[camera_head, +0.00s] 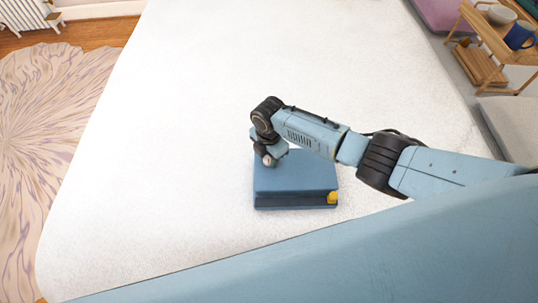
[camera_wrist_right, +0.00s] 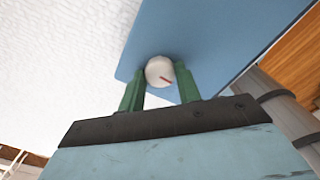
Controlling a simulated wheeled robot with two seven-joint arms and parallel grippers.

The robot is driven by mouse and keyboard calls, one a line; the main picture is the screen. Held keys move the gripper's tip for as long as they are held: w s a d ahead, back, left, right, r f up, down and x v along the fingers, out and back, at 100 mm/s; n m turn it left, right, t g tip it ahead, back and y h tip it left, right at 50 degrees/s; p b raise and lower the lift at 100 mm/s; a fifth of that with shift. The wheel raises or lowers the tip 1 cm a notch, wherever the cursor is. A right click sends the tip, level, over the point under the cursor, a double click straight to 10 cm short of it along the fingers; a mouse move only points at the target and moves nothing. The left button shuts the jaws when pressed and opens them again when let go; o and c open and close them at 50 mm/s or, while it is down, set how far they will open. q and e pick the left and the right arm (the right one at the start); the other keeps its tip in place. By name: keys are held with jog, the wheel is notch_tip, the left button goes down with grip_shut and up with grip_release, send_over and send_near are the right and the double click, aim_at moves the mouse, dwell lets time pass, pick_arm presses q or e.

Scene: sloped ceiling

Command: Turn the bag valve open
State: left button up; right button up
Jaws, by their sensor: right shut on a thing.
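The bag (camera_head: 296,174) is a blue block-like thing with a dark band along its lower side and a yellow piece at its right corner. It lies on the white surface. In the head view the right gripper (camera_head: 269,160) is at the bag's upper left, and partly hides the knob. My left gripper is not in view.
The white surface (camera_head: 200,100) is wide and clear around the bag. A wooden shelf (camera_head: 490,40) with a blue mug (camera_head: 520,35) stands at the far right. A patterned rug (camera_head: 50,120) lies on the floor at left.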

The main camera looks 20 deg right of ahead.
aim_at(269, 159)
jog(key=shift+n, duration=0.4)
jog(key=o, duration=1)
jog(key=shift+r, duration=0.1)
notch_tip(269, 159, up, 13)
jog(key=p, duration=0.2)
jog(key=shift+s, duration=0.1)
